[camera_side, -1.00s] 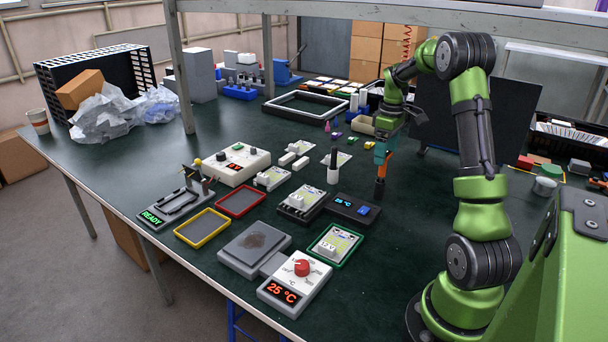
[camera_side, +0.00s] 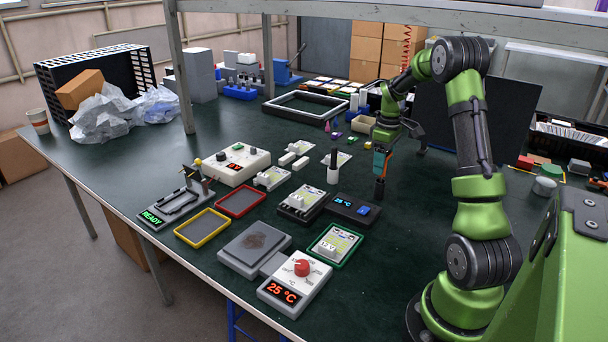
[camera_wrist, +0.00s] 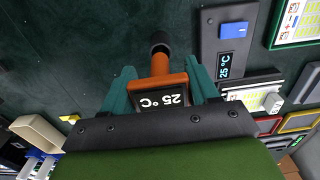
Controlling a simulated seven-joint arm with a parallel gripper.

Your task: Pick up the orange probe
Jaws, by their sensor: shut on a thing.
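The orange probe (camera_wrist: 160,72) is between the two teal fingers of my gripper (camera_wrist: 162,88) in the wrist view. It has an orange body, a small dark display reading 25 °C and a round black end (camera_wrist: 160,42). My gripper is shut on its body. In the side view, my gripper (camera_side: 381,160) is low over the right middle of the table, with the probe's dark lower end (camera_side: 379,187) below the fingers. The fingers hide most of the orange body there. I cannot tell whether the lower end touches the table.
A black box with a blue button (camera_side: 355,208) lies just left of the probe. A white and black post (camera_side: 333,168) stands behind it. A red-knob unit (camera_side: 296,282), a green tray (camera_side: 335,245) and a yellow tray (camera_side: 202,228) lie nearer the front.

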